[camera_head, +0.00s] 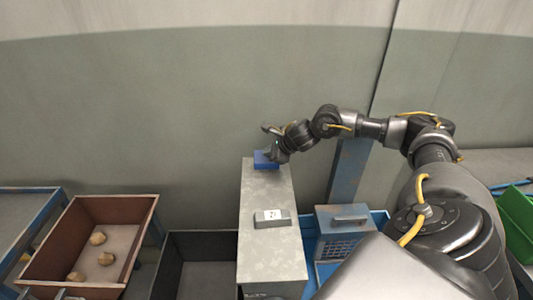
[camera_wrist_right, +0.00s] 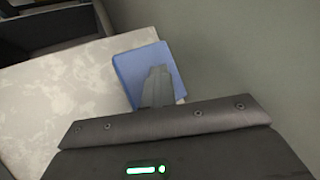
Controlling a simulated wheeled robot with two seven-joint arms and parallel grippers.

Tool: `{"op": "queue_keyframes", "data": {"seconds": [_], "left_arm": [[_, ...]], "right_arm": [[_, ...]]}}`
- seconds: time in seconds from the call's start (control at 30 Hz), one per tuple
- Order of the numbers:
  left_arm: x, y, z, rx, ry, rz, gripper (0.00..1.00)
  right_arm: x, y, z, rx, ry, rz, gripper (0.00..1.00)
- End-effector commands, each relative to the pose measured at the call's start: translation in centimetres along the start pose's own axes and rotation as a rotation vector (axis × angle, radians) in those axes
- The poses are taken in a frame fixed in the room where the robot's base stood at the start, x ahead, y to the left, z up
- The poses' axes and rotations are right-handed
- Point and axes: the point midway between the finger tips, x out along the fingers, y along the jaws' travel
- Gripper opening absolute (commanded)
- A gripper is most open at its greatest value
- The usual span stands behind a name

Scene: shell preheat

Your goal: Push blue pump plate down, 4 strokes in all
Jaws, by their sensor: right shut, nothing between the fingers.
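The blue pump plate (camera_head: 263,160) sits at the far end of a grey metal cabinet top (camera_head: 268,195) in the head view. My right gripper (camera_head: 272,155) is at the plate, with its fingers pointing down over it. In the right wrist view the blue plate (camera_wrist_right: 133,70) lies under my shut fingers (camera_wrist_right: 157,84), which hold nothing. I cannot tell whether the fingertips touch the plate. The fingers hide part of the plate. My left gripper is not in view.
A small grey box with a white label (camera_head: 272,217) sits on the cabinet top. A brown tray (camera_head: 91,242) with several round lumps stands at left, beside a dark bin (camera_head: 196,262). A blue-grey cage (camera_head: 343,232) stands right of the cabinet, and a green bin (camera_head: 518,222) at far right.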

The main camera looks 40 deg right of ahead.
Motion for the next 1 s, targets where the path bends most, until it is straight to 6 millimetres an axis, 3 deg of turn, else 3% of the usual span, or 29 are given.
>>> {"op": "queue_keyframes", "data": {"seconds": [1.0], "left_arm": [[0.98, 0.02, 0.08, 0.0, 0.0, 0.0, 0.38]], "right_arm": [[0.75, 0.75, -0.69, -0.002, 0.006, 0.006, 0.0]]}}
